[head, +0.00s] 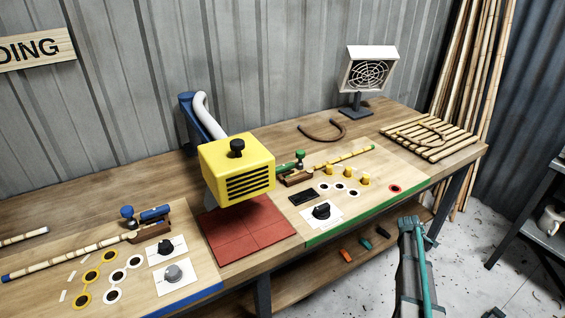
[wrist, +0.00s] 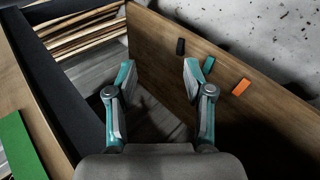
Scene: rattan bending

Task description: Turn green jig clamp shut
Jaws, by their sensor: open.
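The green jig board (head: 370,188), with a green front edge, lies on the right half of the bench in the head view. Its clamp (head: 300,156) has a green knob above a brown block, with a green cylinder (head: 287,168) beside it. A rattan pole (head: 345,157) with a green end runs from the clamp toward the back right. Whether the clamp is shut is too small to tell. My gripper (wrist: 157,70) is open and empty in the wrist view, off the bench's front side and well apart from the clamp. The clamp is out of the wrist view.
A yellow heater box (head: 236,170) stands over a red mat (head: 247,228), left of the clamp. Yellow pegs (head: 348,171) and a black dial (head: 321,211) are on the green board. A white fan (head: 369,75) stands behind. The lower shelf (head: 325,268) holds small coloured pieces.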

